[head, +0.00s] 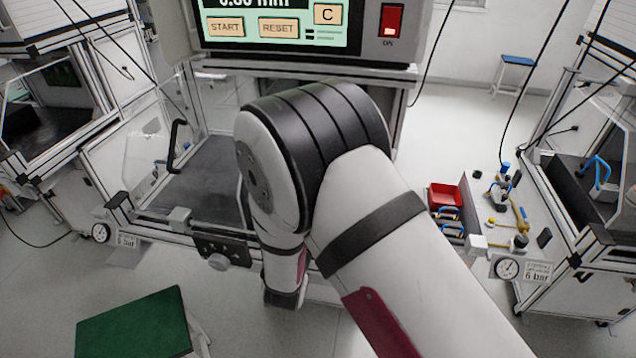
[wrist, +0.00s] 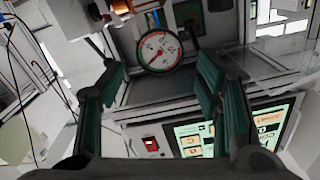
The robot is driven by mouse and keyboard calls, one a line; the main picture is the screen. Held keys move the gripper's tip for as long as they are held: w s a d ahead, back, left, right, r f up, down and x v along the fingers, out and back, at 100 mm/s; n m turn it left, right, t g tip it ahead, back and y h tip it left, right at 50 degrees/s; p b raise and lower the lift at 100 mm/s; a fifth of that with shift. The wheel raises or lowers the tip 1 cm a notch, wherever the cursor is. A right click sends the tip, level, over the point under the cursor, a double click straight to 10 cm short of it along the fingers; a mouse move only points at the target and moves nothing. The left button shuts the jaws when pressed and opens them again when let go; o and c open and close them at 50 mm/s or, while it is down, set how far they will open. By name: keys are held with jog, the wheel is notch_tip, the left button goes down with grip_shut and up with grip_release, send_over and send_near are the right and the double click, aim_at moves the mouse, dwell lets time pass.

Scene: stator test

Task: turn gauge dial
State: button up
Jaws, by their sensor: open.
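In the wrist view, a round gauge dial (wrist: 159,51) with a pale face and a red and green rim faces me near the top middle. My gripper (wrist: 160,72) is open, with one teal-padded finger on each side of the picture. The gauge shows between and beyond the fingertips, and no contact is visible. Nothing is between the pads. In the head view my arm fills the middle and hides the gripper. I cannot make out this coloured gauge there. Two small white gauges show in the head view, one at left (head: 101,232) and one at right (head: 507,268), each by a 6 bar label.
A lit control panel (head: 275,28) with a red switch (head: 391,20) stands at the top. A clear-sided enclosure (head: 130,165) is left of my arm. A red bin (head: 446,197) and tools lie at right. A green-topped stool (head: 135,323) stands at lower left.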

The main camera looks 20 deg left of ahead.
jog(key=shift+v, duration=2.2)
jog(key=shift+w, duration=0.15)
jog(key=w+d+r+m+g, duration=0.1)
jog(key=w+d+r+g, duration=0.15)
jog(key=w+r, duration=0.35)
jog(key=d+r+n+g, duration=0.1)
jog(key=d+r+g, duration=0.3)
jog(key=d+r, duration=1.15)
jog(key=s+d+r+g+h, duration=0.2)
jog(key=s+d+g+h, duration=0.2)
jog(key=s+d, duration=2.1)
jog(key=shift+s+d+r+g, duration=0.25)
jog(key=shift+s+d+g, duration=0.05)
jog(key=shift+g, duration=0.45)
